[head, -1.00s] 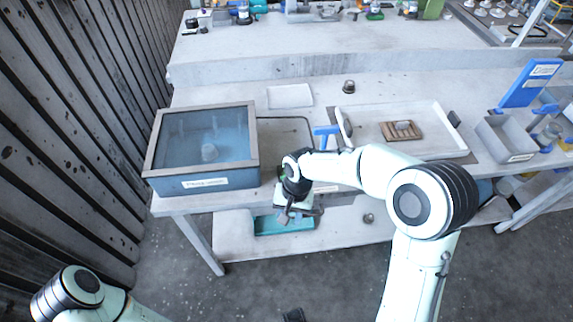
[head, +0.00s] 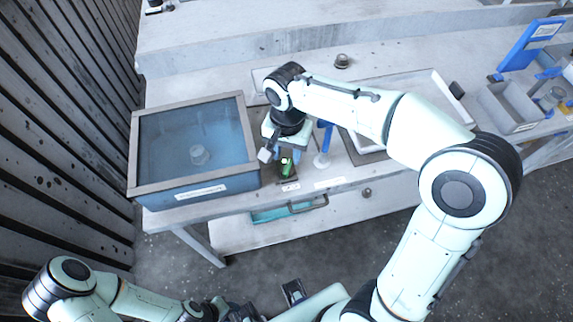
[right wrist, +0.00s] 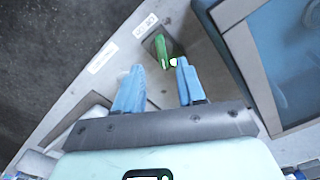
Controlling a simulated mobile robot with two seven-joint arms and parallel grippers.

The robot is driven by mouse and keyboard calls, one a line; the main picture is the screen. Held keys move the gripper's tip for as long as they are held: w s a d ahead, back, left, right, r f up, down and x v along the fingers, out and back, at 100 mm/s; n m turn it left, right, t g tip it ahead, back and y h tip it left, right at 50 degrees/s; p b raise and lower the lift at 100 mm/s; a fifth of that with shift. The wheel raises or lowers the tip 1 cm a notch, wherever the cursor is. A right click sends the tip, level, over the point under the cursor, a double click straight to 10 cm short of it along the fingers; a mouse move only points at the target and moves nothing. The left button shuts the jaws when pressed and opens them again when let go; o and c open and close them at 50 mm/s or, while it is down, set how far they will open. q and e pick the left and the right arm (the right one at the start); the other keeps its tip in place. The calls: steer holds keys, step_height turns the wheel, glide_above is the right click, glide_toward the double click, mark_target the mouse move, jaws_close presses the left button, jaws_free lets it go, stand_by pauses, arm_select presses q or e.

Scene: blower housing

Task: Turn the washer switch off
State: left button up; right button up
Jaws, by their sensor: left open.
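The washer switch (head: 286,164) is a small green lit switch on a dark base near the table's front edge, right of the washer box. It also shows in the right wrist view (right wrist: 161,48). My right gripper (head: 282,151) is above and just behind it, pointing down. In the right wrist view its two blue fingers (right wrist: 160,88) are apart with nothing between them. The switch lies beyond the fingertips; contact is not visible. The washer (head: 190,150) is a blue-grey box with a glass lid, shut. My left gripper (head: 242,312) is low at the bottom edge, partly cut off.
A blue upright tool (head: 325,146) stands close to the right of my right gripper. A white tray (head: 440,88) lies behind my right arm. A grey bin (head: 509,106) stands at the far right. A teal drawer or bin (head: 283,213) is on the lower shelf.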

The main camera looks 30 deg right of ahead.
mark_target(287, 168)
step_height(287, 168, down, 7)
steer(key=shift+w+r+b, duration=0.1)
steer(key=shift+w+b, duration=0.05)
steer(key=shift+b, duration=0.2)
jaws_close()
